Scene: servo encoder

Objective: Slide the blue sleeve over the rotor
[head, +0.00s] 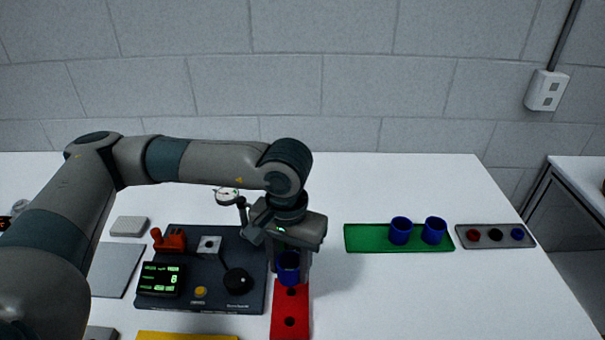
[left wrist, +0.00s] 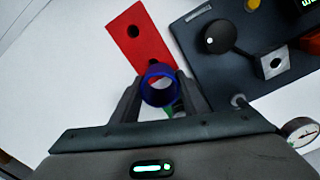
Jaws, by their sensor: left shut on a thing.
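My left gripper (head: 289,272) points down and is shut on a blue sleeve (head: 288,266) at the far end of the red plate with holes (head: 290,328). In the left wrist view the open ring of the sleeve (left wrist: 160,76) sits between the two fingers of the gripper (left wrist: 160,95), over the end of the red plate (left wrist: 135,38). I cannot tell whether the sleeve touches the plate. Two more blue sleeves (head: 401,231) stand upright on the green tray (head: 370,240). I cannot surely pick out the rotor. My right gripper is not in view.
Left of the red plate lies a dark panel (head: 222,297) with a black round knob (head: 238,281), a silver block with a hole (head: 209,247), a red part (head: 172,240) and a green display (head: 161,279). A dial gauge (head: 227,196) stands behind.

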